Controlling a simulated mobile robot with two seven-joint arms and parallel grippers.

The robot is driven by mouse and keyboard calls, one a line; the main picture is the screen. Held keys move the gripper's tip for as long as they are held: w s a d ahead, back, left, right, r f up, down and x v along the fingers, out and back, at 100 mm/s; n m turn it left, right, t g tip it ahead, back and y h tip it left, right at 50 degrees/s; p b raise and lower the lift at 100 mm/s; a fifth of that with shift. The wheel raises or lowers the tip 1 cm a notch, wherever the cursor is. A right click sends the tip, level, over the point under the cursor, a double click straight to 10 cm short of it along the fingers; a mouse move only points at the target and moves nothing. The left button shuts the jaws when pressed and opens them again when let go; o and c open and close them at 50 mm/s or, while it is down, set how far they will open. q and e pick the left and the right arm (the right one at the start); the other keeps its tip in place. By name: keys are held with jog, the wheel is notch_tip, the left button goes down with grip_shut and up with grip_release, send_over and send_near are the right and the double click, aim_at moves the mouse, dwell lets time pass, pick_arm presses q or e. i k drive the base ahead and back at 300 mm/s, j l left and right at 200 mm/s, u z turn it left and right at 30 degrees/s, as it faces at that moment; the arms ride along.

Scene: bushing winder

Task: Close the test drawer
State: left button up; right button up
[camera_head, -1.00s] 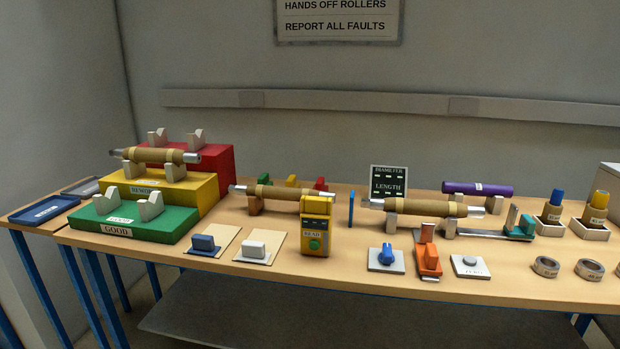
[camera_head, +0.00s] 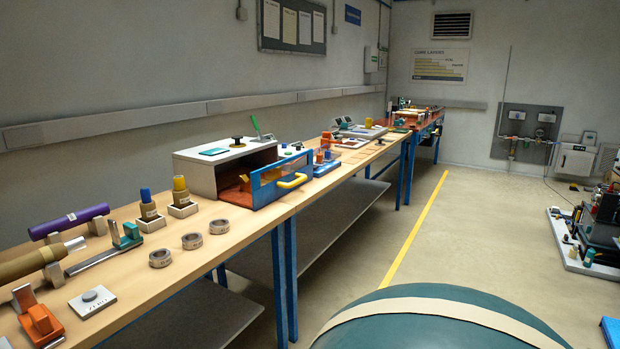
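The test drawer appears to be the blue-fronted drawer (camera_head: 262,196) with a yellow handle (camera_head: 292,181), in the middle of the head view. It stands out from a white box housing (camera_head: 196,178) on the wooden bench, so it is open. Its orange inside shows between the housing and the blue front. The drawer front is near the bench's front edge. Neither of my grippers is in view.
Yellow-capped (camera_head: 181,198) and blue-capped (camera_head: 149,213) holders stand left of the housing, with several tape rings (camera_head: 192,241) in front. A black knob (camera_head: 237,142) sits on the housing top. The floor (camera_head: 375,220) beside the bench is largely clear.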

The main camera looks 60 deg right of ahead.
aim_at(265, 185)
jog(key=z, duration=1.95)
jog(key=i+l+u, duration=0.1)
jog(key=i+l, duration=0.15)
jog(key=i, duration=0.35)
jog(key=i+l+u, duration=0.1)
jog(key=i+l, duration=0.25)
jog(key=i, duration=0.2)
jog(key=i+l+u, duration=0.1)
jog(key=i+l, duration=0.25)
jog(key=i, duration=0.2)
jog(key=i+l+u, duration=0.15)
jog(key=i+l, duration=0.25)
jog(key=i, duration=0.15)
